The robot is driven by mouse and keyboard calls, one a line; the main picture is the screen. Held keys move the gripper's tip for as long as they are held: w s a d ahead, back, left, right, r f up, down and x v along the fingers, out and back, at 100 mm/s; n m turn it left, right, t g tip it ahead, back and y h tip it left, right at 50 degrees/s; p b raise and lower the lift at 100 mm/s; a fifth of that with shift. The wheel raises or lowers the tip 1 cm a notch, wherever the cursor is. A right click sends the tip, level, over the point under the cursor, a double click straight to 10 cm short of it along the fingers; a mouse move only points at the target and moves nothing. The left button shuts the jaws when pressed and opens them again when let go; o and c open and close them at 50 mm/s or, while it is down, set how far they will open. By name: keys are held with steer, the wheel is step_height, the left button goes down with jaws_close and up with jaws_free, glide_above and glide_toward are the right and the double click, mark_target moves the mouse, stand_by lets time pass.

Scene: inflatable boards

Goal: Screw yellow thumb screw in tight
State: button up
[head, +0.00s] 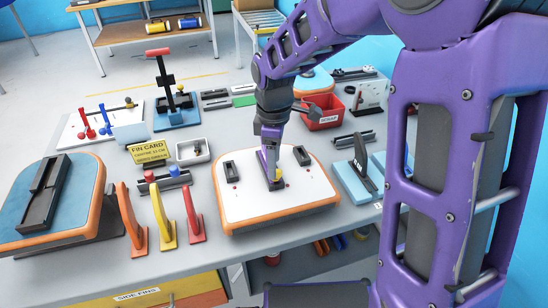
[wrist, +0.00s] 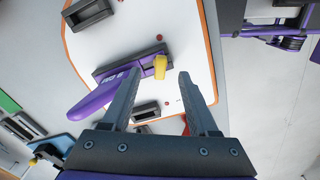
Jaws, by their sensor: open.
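The yellow thumb screw (head: 281,173) stands at one end of the middle black fin box on the white, orange-edged board (head: 240,200). In the wrist view the yellow thumb screw (wrist: 160,66) shows between my fingertips, with visible gaps on both sides. A purple fin (wrist: 95,102) has its base in the fin box (wrist: 103,73); the depth of the screw is hidden. My gripper (wrist: 158,77) is open and empty above the screw. In the head view my gripper (head: 272,178) reaches down over the board and partly hides the fin box.
Orange (head: 133,220), yellow (head: 163,218) and red (head: 193,215) fins stand at the front left, near a blue board (head: 75,185). Two other black fin boxes sit on the white board. A red scrap bin (head: 325,113) stands behind it. A light-blue block (head: 352,183) lies right.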

steer(key=shift+f+b, duration=0.95)
steer(key=shift+f, duration=0.8)
jaws_close()
steer(key=c, duration=0.6)
jaws_free()
jaws_close()
steer(key=shift+m, duration=1.7)
